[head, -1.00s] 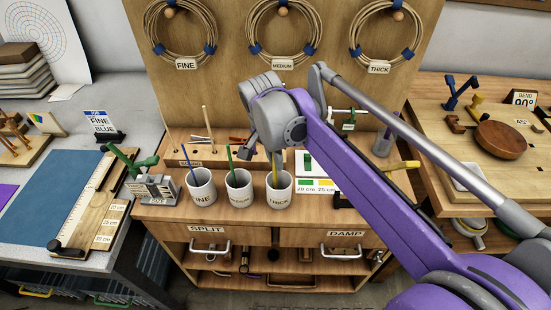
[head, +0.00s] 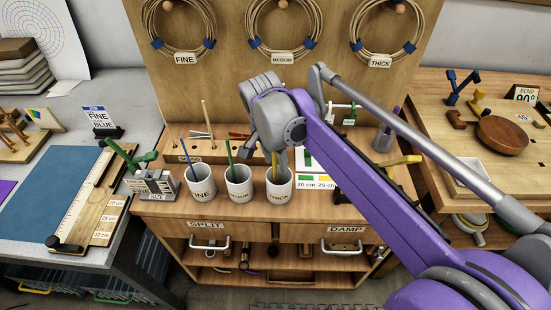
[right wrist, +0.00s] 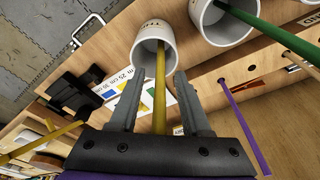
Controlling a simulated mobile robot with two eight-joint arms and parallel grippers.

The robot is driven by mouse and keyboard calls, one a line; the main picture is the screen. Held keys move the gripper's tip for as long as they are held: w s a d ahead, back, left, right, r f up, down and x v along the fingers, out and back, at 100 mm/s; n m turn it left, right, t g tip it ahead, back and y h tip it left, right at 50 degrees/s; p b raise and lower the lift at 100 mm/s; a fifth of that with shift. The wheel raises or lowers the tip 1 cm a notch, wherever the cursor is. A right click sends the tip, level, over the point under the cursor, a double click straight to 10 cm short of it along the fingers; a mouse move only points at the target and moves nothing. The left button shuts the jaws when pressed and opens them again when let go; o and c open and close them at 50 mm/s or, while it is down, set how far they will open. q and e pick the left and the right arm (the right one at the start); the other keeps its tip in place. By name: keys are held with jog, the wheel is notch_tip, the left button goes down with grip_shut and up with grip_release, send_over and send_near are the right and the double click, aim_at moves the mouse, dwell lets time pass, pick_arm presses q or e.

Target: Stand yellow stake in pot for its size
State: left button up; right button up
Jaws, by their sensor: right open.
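The yellow stake (head: 274,164) stands in the white pot labelled THICK (head: 280,188), the rightmost of three pots, leaning slightly. In the right wrist view the yellow stake (right wrist: 160,85) runs from the mouth of the THICK pot (right wrist: 140,62) up between the fingers. My right gripper (right wrist: 160,73) is open, with a finger on each side of the stake and a gap visible on both sides. In the head view my right gripper (head: 270,147) is over the pot, its fingers partly hidden. My left gripper is not in view.
The FINE pot (head: 201,190) holds a blue stake and the middle pot (head: 238,190) a green one. A wooden rack (head: 190,148) stands behind. A green-handled gauge (head: 152,184) is at left. A colour-and-length card (head: 315,182) lies right of the pots.

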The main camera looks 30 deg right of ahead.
notch_tip(320, 180, up, 11)
jog(key=a+p, duration=0.1)
jog(key=shift+s+a+f, duration=0.15)
jog(key=shift+s+a, duration=0.2)
jog(key=shift+a, duration=0.05)
dwell(0.5)
jog(key=s+a+f+n+t+y+p, duration=0.1)
jog(key=s+a+f+n+t+p, duration=0.1)
jog(key=s+f+n, duration=0.5)
jog(key=s+a+f+n+t+p, duration=0.2)
jog(key=s+a+f+n+p, duration=0.1)
jog(key=s+f+n, duration=0.3)
jog(key=shift+s+a+f+n+t+y+p, duration=0.15)
jog(key=shift+s+f+n+t+y+p, duration=0.2)
jog(key=shift+s+f+p, duration=0.55)
